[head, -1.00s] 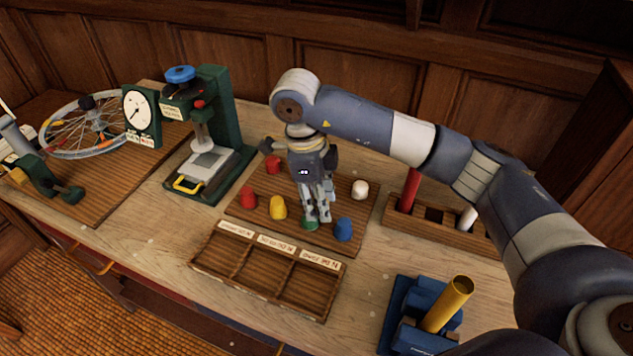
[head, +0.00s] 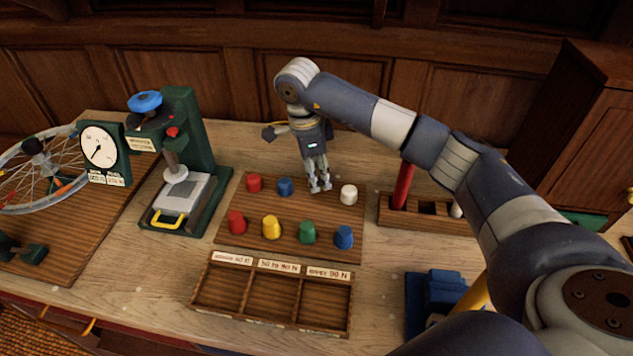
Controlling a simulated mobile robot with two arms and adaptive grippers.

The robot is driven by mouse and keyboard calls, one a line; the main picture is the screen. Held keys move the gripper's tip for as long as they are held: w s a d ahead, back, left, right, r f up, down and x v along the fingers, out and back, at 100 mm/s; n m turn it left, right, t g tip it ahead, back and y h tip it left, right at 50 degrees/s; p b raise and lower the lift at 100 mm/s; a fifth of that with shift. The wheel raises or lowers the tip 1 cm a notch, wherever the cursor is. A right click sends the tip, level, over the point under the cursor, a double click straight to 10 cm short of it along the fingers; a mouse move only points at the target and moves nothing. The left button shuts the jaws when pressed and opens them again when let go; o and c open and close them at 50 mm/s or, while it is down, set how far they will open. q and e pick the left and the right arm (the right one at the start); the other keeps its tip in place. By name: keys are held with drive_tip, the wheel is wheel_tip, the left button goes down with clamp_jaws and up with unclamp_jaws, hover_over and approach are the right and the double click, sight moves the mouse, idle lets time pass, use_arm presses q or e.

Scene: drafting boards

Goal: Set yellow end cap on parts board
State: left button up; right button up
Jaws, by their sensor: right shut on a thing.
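A yellow end cap (head: 271,227) stands on the parts board (head: 225,215), in the front row between a red cap (head: 236,222) and a green cap (head: 308,232). My right gripper (head: 319,188) points down over the back row of the board, between a blue cap (head: 285,187) and a white cap (head: 348,195). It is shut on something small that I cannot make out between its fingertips. Whether its tips touch the board is unclear. My left gripper is not in view.
Another red cap (head: 254,183) and blue cap (head: 344,237) also stand on the board. A three-compartment tray (head: 270,317) lies in front, empty. A green press (head: 195,140) stands left, a wooden rack (head: 425,222) right, and a blue block (head: 432,296) front right.

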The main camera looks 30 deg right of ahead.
sight(317, 195)
wheel_tip(317, 195, down, 3)
drive_tip(key=shift+a+f+p, duration=0.1)
drive_tip(key=shift+p, duration=0.3)
drive_tip(key=shift+f, duration=0.2)
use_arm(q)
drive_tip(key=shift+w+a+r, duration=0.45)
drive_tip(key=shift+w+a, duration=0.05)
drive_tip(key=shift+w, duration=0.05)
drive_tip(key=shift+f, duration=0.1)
use_arm(e)
drive_tip(key=shift+f, duration=0.15)
drive_tip(key=o, duration=1.1)
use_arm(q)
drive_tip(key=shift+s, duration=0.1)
